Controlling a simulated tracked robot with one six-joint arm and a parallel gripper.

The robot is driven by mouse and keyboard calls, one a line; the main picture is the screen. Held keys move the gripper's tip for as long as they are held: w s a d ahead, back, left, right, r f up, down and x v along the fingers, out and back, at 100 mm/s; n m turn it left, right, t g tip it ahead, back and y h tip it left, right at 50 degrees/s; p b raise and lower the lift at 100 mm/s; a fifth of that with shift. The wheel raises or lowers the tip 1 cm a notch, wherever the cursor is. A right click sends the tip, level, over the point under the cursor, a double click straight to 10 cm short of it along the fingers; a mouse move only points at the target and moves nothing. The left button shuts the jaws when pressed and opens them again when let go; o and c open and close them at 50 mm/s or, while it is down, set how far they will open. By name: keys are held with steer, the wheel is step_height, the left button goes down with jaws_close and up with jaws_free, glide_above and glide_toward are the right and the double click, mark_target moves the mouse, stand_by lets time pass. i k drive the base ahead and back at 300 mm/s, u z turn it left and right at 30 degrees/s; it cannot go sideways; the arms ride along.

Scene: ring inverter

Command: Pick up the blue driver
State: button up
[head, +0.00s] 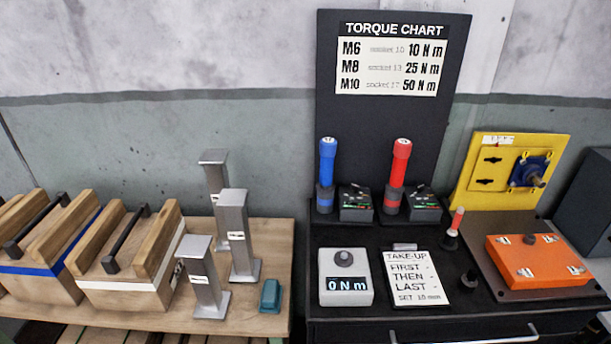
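The blue driver (327,165) stands upright at the back left of the black bench, in front of the dark torque chart board. Its blue handle points up and its lower end sits in a dark holder with a blue band. A similar red driver (398,168) stands upright to its right. A small dark unit with lights (356,202) sits between them. My gripper is not in view.
The torque chart board (394,110) rises behind the drivers. In front are a grey dial box reading 0 N m (345,290) and a take-up card (415,281). An orange box (538,261) is at right. Grey metal posts (238,240) and wooden crates (125,262) stand on the left table.

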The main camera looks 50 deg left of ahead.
mark_target(327, 147)
steer(key=k, duration=1.1)
steer(key=u, duration=2.3)
steer(key=i, duration=1)
